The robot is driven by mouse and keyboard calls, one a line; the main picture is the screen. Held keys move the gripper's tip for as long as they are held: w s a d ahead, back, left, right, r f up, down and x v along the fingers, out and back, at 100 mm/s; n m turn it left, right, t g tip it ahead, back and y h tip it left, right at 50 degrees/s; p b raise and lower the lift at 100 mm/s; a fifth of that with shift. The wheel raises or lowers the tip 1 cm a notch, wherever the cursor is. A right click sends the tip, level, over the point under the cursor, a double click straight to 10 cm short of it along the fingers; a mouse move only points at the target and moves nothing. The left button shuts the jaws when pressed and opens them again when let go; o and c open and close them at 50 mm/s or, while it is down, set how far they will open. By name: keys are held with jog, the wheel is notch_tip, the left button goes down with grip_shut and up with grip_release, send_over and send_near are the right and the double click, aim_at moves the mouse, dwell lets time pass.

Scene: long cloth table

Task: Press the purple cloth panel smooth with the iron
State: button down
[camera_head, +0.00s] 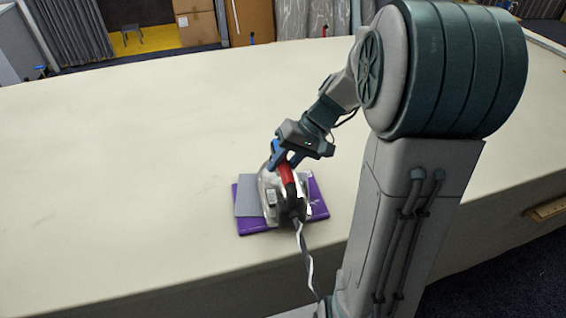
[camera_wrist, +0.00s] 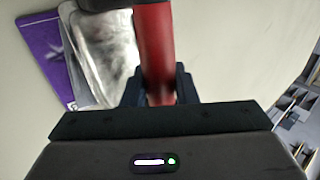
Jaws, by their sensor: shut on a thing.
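The purple cloth panel (camera_head: 319,203) lies on the table near its front edge, with a flat grey sheet (camera_head: 247,196) over its left part. The iron (camera_head: 271,193) has a silver body and a red handle (camera_head: 287,176). It appears to rest on the sheet and panel, covering their middle. My gripper (camera_head: 283,158) is shut on the red handle from above. In the wrist view the handle (camera_wrist: 155,50) stands between the fingers, with the silver body (camera_wrist: 105,40) and the purple panel (camera_wrist: 42,62) to the left. The iron's underside is hidden.
The long pale table (camera_head: 120,170) is clear around the panel, with wide free room to the left and behind. A grey cord (camera_head: 304,250) runs from the iron over the front edge. Cardboard boxes (camera_head: 250,20) stand beyond the far edge.

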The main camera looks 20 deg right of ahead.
jog(key=shift+f+b, duration=0.55)
jog(key=shift+b, duration=0.05)
jog(key=shift+s+f, duration=0.1)
jog(key=shift+f, duration=0.1)
dwell(1.9)
jog(key=shift+r, duration=0.1)
jog(key=shift+r+p, duration=0.45)
jog(key=shift+r, duration=0.15)
jog(key=shift+r+p, duration=1.85)
jog(key=shift+r, duration=1.1)
notch_tip(320, 180, up, 6)
jog(key=p, duration=0.4)
